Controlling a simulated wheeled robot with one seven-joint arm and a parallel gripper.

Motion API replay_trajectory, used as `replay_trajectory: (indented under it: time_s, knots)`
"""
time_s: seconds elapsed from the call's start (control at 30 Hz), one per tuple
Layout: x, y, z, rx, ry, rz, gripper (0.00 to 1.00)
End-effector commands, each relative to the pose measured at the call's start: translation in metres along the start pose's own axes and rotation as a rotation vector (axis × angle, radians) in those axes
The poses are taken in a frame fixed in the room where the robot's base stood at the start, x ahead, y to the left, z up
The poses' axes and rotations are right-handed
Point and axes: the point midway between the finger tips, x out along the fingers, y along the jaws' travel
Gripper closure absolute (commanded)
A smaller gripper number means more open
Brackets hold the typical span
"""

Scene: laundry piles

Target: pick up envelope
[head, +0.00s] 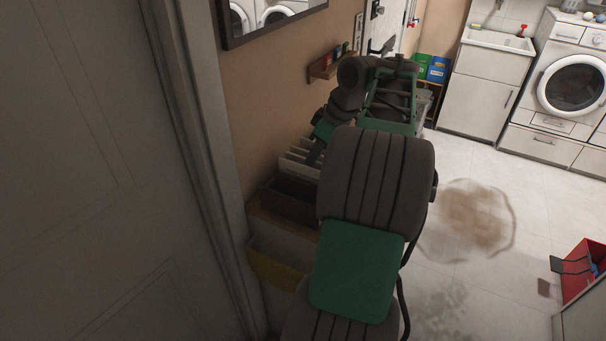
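Several upright pale, thin flat pieces (298,158) stand in a row against the left wall, beside my arm. They may be envelopes in a rack, but they are too small and dark for me to be sure. My gripper (316,152) points down and left at the end of my arm and is close to these pieces. Its fingertips are dark and small, so I cannot tell whether they touch a piece or hold one. My own arm covers the right side of this spot.
A dark box (290,200) and a yellow bin (275,268) sit nearer along the wall. A small wall shelf (325,68) hangs above. A door (70,170) fills the left. Pale floor (470,160) lies open right, with a brown stain and a red bin (582,270).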

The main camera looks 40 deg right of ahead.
Motion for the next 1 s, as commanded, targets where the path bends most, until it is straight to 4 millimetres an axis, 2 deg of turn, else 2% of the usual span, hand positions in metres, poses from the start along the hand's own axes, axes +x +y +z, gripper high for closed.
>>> replay_trajectory:
  time_s: [0.03,0.37,0.8,1.0]
  knots:
    - [0.012,-0.001,0.000,-0.001,0.000,-0.002,0.86]
    - [0.061,-0.003,-0.009,0.002,0.000,0.001,0.86]
    - [0.064,-0.002,-0.009,0.002,0.000,0.002,0.86]
    - [0.064,-0.002,-0.009,0.002,0.000,0.002,1.00]
